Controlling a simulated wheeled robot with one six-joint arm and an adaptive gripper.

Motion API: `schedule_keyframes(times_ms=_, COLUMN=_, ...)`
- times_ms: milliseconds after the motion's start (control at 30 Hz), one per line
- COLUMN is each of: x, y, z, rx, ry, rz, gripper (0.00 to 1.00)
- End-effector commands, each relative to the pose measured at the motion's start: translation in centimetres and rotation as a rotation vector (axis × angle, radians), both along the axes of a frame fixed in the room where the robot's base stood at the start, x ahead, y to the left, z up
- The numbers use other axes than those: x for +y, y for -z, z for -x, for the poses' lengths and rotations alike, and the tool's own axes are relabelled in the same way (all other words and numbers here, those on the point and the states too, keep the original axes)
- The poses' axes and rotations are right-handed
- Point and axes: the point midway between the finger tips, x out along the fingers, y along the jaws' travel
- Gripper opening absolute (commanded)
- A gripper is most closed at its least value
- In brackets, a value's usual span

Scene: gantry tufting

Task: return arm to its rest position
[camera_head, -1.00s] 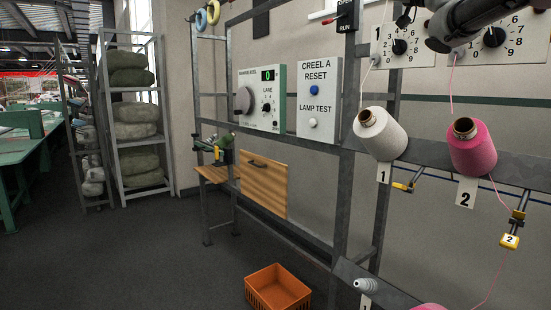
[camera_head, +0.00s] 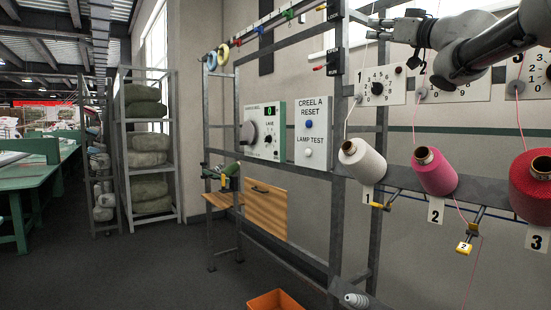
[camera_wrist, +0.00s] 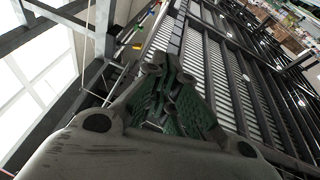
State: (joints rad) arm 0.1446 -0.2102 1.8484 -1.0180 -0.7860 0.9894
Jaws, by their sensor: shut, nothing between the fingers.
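My arm enters the head view at the upper right. My gripper (camera_head: 398,28) points left there, in front of the upper frame bars and above the dial panels. In the wrist view my gripper (camera_wrist: 158,62) shows its fingers drawn together, with nothing between them. Behind it in that view are the ceiling and roof beams, so the wrist camera looks upward. The fingertips are small in the head view.
The creel frame (camera_head: 340,200) carries a white cone (camera_head: 362,163), a pink cone (camera_head: 436,172) and a red cone (camera_head: 531,187). A reset panel (camera_head: 309,134) is left of them. An orange crate (camera_head: 277,301) sits on the floor. Floor space at left is clear.

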Motion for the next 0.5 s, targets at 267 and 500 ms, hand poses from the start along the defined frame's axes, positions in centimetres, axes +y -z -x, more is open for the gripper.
schedule_keyframes(times_ms=267, x=-4.1, y=2.7, z=0.5, rx=0.071, ry=0.206, rz=-0.026, gripper=0.0)
schedule_keyframes(times_ms=500, x=-9.8, y=10.1, z=2.9, rx=0.27, ry=0.466, rz=-0.029, gripper=0.0)
